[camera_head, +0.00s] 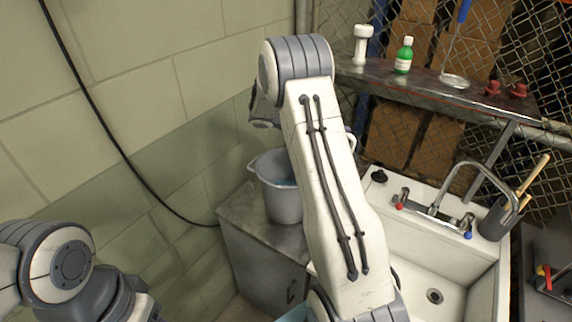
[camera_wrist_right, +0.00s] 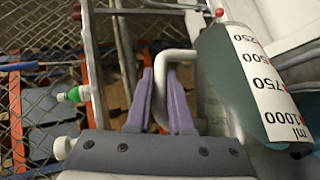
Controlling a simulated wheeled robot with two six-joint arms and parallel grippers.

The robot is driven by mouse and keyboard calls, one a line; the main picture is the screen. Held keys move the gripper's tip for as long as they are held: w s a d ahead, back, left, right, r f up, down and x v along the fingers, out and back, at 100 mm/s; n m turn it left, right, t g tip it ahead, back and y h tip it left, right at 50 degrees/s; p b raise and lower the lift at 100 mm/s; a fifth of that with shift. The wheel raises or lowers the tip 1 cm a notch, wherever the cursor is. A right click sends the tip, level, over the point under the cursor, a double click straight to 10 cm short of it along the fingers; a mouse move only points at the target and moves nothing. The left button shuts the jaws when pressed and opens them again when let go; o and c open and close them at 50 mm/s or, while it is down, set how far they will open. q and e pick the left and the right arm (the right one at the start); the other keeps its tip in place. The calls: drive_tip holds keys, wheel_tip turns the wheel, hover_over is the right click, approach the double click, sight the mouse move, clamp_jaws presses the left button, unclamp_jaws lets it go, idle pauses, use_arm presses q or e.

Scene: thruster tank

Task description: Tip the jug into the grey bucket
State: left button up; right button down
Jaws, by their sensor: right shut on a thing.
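My right gripper (camera_wrist_right: 165,105) is shut on the white handle (camera_wrist_right: 175,58) of the jug (camera_wrist_right: 225,75). The jug is greenish-grey with a white scale marked 250 to 1000 ml. Set against the shelf bottle in the right wrist view, the jug looks tipped well over. The grey bucket (camera_head: 282,203) stands on a metal cabinet in the head view, partly behind my right arm, with something bluish inside. My right arm hides the right gripper and most or all of the jug there, so their position over the bucket cannot be told. My left arm is at lower left; its fingers are out of view.
The metal cabinet (camera_head: 240,222) stands against the block wall. A white sink (camera_head: 440,265) with a tap (camera_head: 450,190) is to the right. Behind it a shelf (camera_head: 430,85) carries a green bottle (camera_head: 404,56) and a white container (camera_head: 362,45). A mesh fence is behind.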

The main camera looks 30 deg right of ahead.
drive_tip(key=shift+w+a+r+h, duration=0.1)
drive_tip(key=shift+w+a+h, duration=0.1)
drive_tip(key=shift+w+h, duration=0.15)
